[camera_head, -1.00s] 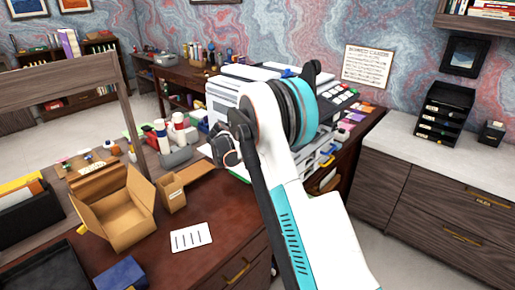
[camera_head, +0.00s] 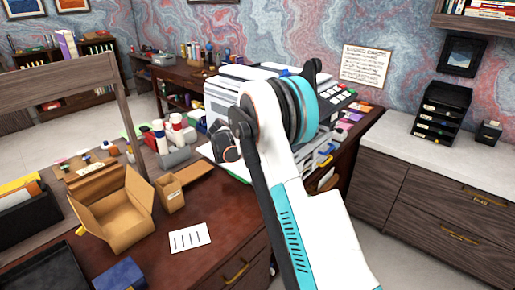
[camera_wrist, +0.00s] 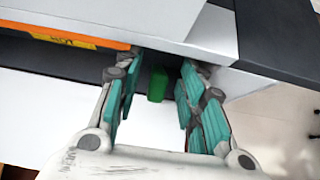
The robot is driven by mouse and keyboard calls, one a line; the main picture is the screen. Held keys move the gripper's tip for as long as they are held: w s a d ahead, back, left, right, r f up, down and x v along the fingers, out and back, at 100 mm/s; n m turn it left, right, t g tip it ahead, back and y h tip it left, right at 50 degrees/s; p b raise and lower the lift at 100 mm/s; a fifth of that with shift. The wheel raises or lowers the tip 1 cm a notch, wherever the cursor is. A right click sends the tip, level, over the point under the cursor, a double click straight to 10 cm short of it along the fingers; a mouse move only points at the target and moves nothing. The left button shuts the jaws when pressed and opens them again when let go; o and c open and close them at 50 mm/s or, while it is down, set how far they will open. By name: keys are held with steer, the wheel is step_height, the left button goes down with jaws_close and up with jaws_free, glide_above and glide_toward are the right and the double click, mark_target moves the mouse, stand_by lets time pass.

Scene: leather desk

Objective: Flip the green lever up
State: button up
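The green lever (camera_wrist: 157,84) is a small green piece under the front edge of a white and grey machine (camera_wrist: 185,28) in the wrist view. My gripper (camera_wrist: 152,78) is open, with its teal-padded fingers on either side of the lever. A gap shows between the lever and the left finger; the right finger is close to it, and I cannot tell whether they touch. In the head view the white machine (camera_head: 222,100) stands on the desk behind my arm, which hides the lever and the gripper fingers.
An orange strip with a yellow label (camera_wrist: 62,40) runs along the machine's left edge. An open cardboard box (camera_head: 122,215), a smaller box (camera_head: 172,197) and a white paper card (camera_head: 190,238) lie on the desk at left. A pale counter (camera_head: 440,150) stands at right.

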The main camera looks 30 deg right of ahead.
steer(key=v, duration=1.2)
